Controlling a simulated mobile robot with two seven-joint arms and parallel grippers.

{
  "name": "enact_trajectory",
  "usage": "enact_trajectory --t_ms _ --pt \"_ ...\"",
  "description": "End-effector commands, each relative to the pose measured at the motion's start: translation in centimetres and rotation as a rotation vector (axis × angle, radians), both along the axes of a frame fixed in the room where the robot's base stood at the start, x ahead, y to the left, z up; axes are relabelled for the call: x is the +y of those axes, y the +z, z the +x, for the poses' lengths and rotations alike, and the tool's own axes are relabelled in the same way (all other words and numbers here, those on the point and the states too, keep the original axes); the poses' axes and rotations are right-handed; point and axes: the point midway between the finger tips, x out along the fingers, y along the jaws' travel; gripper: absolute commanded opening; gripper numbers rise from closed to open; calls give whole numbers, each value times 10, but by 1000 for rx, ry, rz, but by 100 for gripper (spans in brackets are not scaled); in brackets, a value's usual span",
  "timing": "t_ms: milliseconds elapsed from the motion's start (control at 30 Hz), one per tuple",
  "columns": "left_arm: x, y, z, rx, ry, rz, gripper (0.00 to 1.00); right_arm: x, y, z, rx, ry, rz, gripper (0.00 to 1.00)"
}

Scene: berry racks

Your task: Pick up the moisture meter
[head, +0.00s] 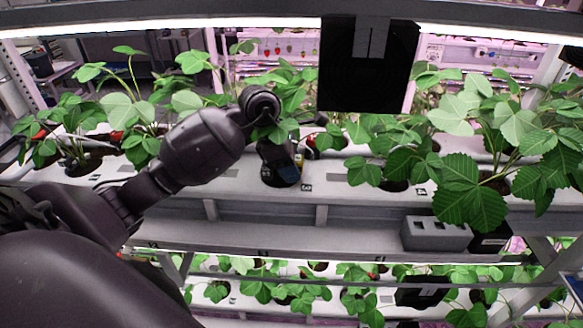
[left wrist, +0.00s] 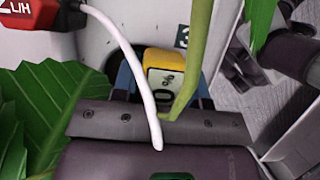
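My left gripper (head: 282,172) reaches down to the white planting channel in the middle of the head view. In the left wrist view, a yellow device (left wrist: 160,72) with a small marked face sits between my blue-sided fingers (left wrist: 163,90). It looks like the moisture meter, and a bit of yellow also shows beside the gripper in the head view (head: 299,160). Its lower part is hidden by the gripper body and a green stem. Whether the fingers touch it cannot be told. A red labelled device (left wrist: 28,16) with a white cable (left wrist: 130,55) lies at upper left. My right gripper is out of view.
Strawberry plants (head: 465,190) stand close on both sides, and leaves (left wrist: 50,110) crowd the gripper. A dark panel (head: 345,85) hangs above. A grey block (head: 435,235) rests on the lower ledge at right. A lower planted tier runs beneath.

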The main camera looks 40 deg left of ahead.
Motion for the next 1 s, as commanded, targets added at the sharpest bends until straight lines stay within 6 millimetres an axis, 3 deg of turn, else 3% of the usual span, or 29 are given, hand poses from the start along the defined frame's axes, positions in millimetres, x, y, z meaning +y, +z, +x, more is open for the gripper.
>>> enact_trajectory --t_ms 33,200,533,933,1000 --pt "0 0 0 0 0 0 32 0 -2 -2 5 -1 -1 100" --pt "0 1 0 -1 0 0 10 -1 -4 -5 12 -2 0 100" --pt "0 7 1 -4 -1 1 10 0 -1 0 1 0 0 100" --pt "0 71 1 -5 -1 2 10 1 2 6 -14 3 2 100" --pt "-5 71 -8 -2 -4 2 10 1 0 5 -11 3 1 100"
